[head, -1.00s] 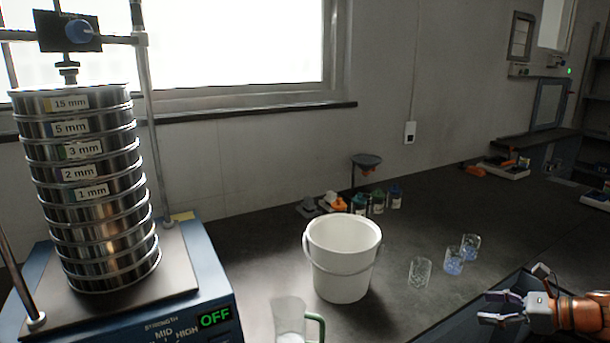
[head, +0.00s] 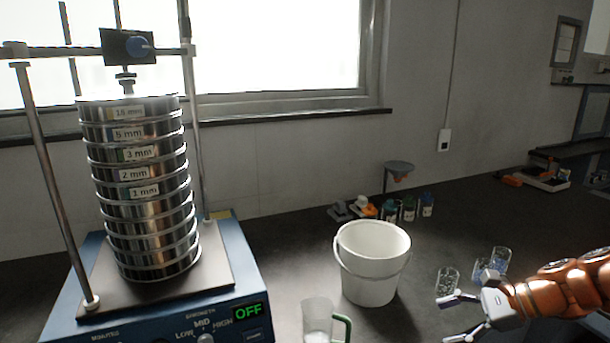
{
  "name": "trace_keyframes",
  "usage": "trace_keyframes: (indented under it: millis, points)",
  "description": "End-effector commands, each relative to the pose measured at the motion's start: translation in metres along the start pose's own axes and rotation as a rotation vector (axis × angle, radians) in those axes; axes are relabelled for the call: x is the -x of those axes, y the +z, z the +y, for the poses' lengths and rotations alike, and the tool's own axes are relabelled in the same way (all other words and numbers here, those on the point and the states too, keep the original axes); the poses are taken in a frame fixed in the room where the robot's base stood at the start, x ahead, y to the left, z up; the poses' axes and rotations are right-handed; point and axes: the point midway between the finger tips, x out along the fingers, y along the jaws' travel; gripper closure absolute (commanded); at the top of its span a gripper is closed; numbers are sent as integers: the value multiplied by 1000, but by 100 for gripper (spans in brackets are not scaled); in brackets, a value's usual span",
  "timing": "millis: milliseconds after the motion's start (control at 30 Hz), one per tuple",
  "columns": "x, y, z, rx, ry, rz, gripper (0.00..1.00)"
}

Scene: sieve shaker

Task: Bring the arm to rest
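My gripper (head: 455,318) is at the lower right, in front of the bench, with its orange arm reaching in from the right edge. Its two fingers are spread apart and nothing is between them. The sieve shaker (head: 185,275) stands at the left with a stack of metal sieves (head: 150,212) labelled from 15 mm at the top to 1 mm. The stack is upright under the clamp bar. The shaker's display (head: 249,311) reads OFF. My gripper is well to the right of the shaker.
A white bucket (head: 370,268) stands mid-bench, with a green-handled clear jug (head: 318,322) in front. Glass beakers (head: 447,281) stand just behind my gripper. Small bottles (head: 409,209) and a funnel stand (head: 398,170) are near the wall. The bench between bucket and wall is partly clear.

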Motion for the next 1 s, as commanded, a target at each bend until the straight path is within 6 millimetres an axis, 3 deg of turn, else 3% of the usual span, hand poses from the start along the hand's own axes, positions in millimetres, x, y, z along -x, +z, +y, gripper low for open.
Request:
trace_keyframes:
  millis: [33, 100, 400, 633, 1000]
  points:
    - [-8, 25, 8, 74, 53, 19, 26]
    - [-21, 47, 24, 171, 128, 45, 26]
    - [-49, 117, 101, 584, 432, 147, 26]
    - [-46, 144, 162, 884, 651, 212, 26]
    - [-6, 152, 238, 1303, 967, 299, 26]
